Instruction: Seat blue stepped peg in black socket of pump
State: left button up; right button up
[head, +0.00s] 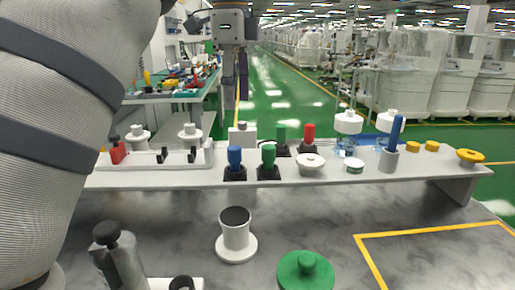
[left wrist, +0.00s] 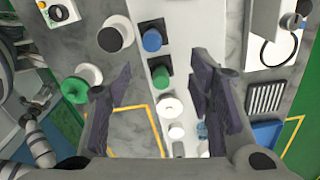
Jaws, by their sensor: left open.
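The blue stepped peg (head: 235,156) stands upright in a square black holder on the white raised shelf. It also shows in the left wrist view (left wrist: 152,40). A white flanged cylinder with a round black top (head: 236,216) stands on the grey table in front of the shelf; I cannot tell for sure that this is the pump's socket. It is beside the blue peg in the left wrist view (left wrist: 111,38). My left gripper (head: 236,100) hangs fingers down, beyond and above the shelf in the picture. Its fingers (left wrist: 160,75) are apart and empty. My right gripper is not seen.
A green peg (head: 268,156) in a black holder stands just right of the blue one. More green and red pegs are behind. A green knobbed disc (head: 305,272) lies on the front table. A grey cup (head: 388,161) holds a blue rod. Yellow tape marks the table's right part.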

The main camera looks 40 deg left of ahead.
aim_at(234, 147)
pick_arm(q)
jog(key=f, duration=0.3)
jog(key=s+f, duration=0.1)
jog(key=f, duration=0.3)
jog(key=f+p, duration=0.1)
jog(key=f, duration=0.3)
jog(key=shift+s+d+f, duration=0.15)
jog(key=shift+d+f, duration=0.05)
jog(key=shift+d, duration=0.05)
jog(key=shift+f, duration=0.25)
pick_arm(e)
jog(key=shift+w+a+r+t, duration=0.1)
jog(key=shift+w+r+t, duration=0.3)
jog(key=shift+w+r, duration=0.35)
pick_arm(q)
jog(key=c, duration=1.1)
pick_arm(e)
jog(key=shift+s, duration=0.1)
